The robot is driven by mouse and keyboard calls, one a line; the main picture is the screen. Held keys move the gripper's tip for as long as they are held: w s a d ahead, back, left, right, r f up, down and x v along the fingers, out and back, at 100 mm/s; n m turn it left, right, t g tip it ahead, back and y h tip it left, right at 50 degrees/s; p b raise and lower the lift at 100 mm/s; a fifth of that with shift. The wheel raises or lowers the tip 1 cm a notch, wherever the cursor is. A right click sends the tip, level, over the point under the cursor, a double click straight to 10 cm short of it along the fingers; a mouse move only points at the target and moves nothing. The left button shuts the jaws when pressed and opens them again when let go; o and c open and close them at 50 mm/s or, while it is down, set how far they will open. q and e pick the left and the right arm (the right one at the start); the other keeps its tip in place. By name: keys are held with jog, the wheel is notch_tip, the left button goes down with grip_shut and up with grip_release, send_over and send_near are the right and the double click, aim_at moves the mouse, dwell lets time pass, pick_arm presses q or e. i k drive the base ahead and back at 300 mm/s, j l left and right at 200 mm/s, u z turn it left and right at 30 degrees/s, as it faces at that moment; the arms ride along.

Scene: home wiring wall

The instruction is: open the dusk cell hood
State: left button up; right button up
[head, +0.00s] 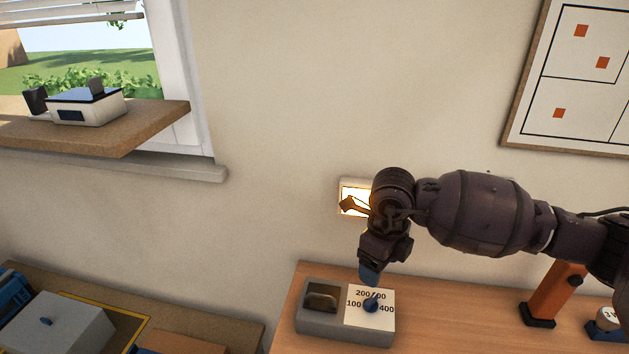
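The unit that looks like the dusk cell is a small white box with a dark top (86,107) on the wooden window shelf at the upper left. A small grey upright piece (97,86) stands on its top, and a black piece (36,100) is at its left side. I cannot tell which part is the hood. My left gripper is out of view.
A lit wall fitting (349,201) is partly behind my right arm. An orange stand (553,292) is at right. A grey box (55,330) is lower left.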

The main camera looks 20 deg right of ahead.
aim_at(321, 297)
jog(key=k, duration=1)
